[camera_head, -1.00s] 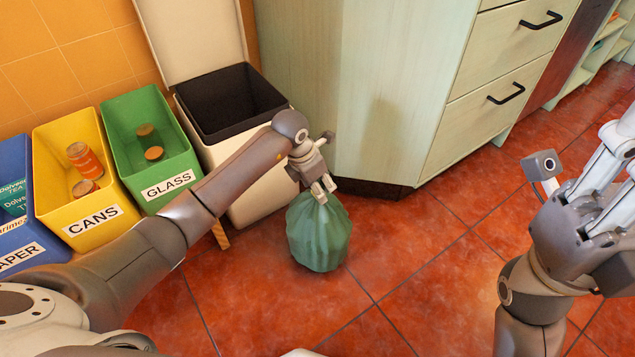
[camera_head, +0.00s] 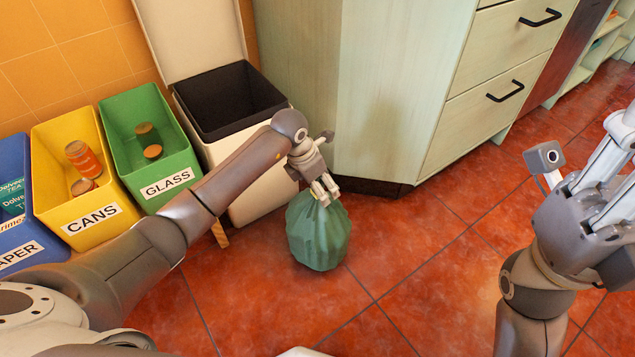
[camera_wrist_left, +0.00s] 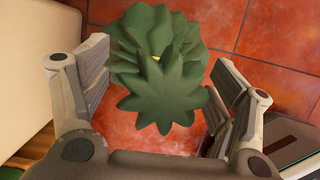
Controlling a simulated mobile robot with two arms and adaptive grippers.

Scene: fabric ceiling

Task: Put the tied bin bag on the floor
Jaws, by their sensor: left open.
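The tied bin bag (camera_head: 318,238) is green and bulging, and it appears to stand upright on the red tiled floor in the head view. My left gripper (camera_head: 326,198) is right above it, at its gathered top. In the left wrist view the bag's frilled top (camera_wrist_left: 165,100) lies between the two spread fingers of my left gripper (camera_wrist_left: 155,108), with gaps on both sides. The left gripper is open. My right arm is at the right edge of the head view; its fingertips are not clearly visible.
An open white bin with a black liner (camera_head: 228,100) stands behind my left arm. Green glass (camera_head: 165,186), yellow cans (camera_head: 92,218) and blue paper (camera_head: 20,255) bins stand at the left. A pale cabinet (camera_head: 390,100) is behind the bag. Floor (camera_head: 420,270) to the right is clear.

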